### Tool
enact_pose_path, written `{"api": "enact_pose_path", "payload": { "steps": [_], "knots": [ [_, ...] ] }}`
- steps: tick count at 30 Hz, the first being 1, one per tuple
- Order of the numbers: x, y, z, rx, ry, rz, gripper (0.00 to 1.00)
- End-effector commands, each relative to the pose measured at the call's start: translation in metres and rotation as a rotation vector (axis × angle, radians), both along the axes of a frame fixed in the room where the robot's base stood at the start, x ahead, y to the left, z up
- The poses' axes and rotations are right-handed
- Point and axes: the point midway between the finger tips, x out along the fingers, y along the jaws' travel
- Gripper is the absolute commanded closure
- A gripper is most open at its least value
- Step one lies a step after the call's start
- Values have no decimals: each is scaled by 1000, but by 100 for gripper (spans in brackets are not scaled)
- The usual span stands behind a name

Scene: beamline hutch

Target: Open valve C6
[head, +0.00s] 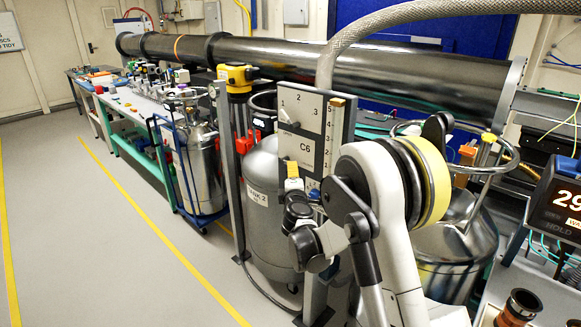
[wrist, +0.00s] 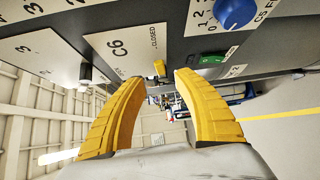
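The C6 panel (head: 305,147) is a pale plate on an upright post in front of the tanks. In the wrist view its plate (wrist: 122,46) reads C6 and CLOSED. A small yellow handle (wrist: 159,68) sticks out at the plate's edge, by the word CLOSED. My gripper (wrist: 158,78) has two yellow fingers spread apart. The handle shows between the fingertips; I cannot tell whether either finger touches it. In the head view my gripper (head: 292,178) is at the lower part of the panel, partly hidden by my wrist.
Near the handle are a black knob (wrist: 88,74), a blue dial (wrist: 236,12) and a green switch (wrist: 212,60). Steel tanks (head: 262,190) stand behind the post. A braided hose (head: 345,40) hangs above. The floor (head: 100,230) at left is clear.

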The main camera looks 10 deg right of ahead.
Motion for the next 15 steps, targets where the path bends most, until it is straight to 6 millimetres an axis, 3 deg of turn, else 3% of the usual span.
{"api": "enact_pose_path", "payload": {
  "steps": [6, 15],
  "knots": [
    [43, -7, -5, 2, 0, 0, 63],
    [69, -11, -5, 2, 0, 0, 63]
  ]
}}
